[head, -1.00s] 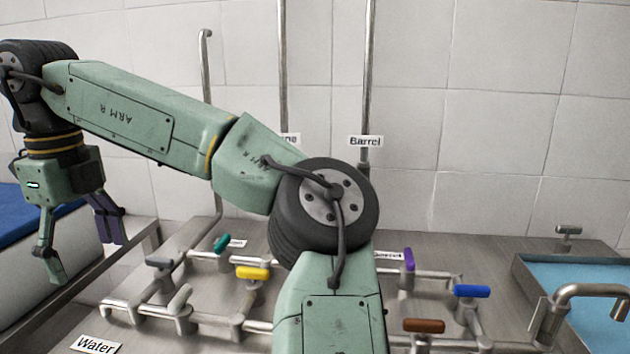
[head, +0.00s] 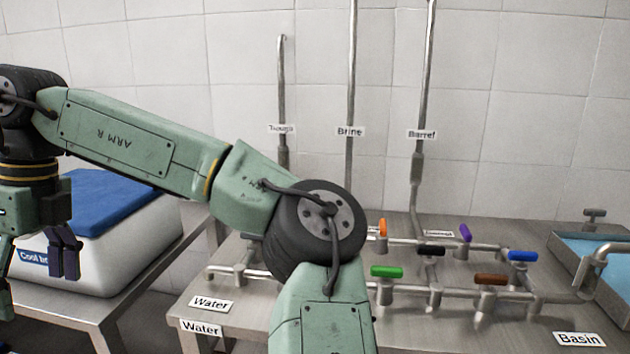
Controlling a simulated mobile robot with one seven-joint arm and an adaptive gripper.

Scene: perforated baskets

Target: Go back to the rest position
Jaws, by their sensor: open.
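My gripper (head: 35,275) hangs at the far left of the head view, fingers pointing down. Its fingers are apart and nothing shows between them. One finger is pale green at the picture's left edge, the other is dark purple. The gripper appears in front of the white cool box with a blue lid (head: 120,205); I cannot tell how far apart they are. My arm crosses the left and middle of the view and hides part of the bench.
A metal bench (head: 400,335) carries pipes with valve handles: orange (head: 382,228), green (head: 386,271), black (head: 431,250), purple (head: 465,233), blue (head: 522,256) and brown (head: 490,279). A basin of blue water (head: 592,250) is at right. Upright pipes stand before the tiled wall.

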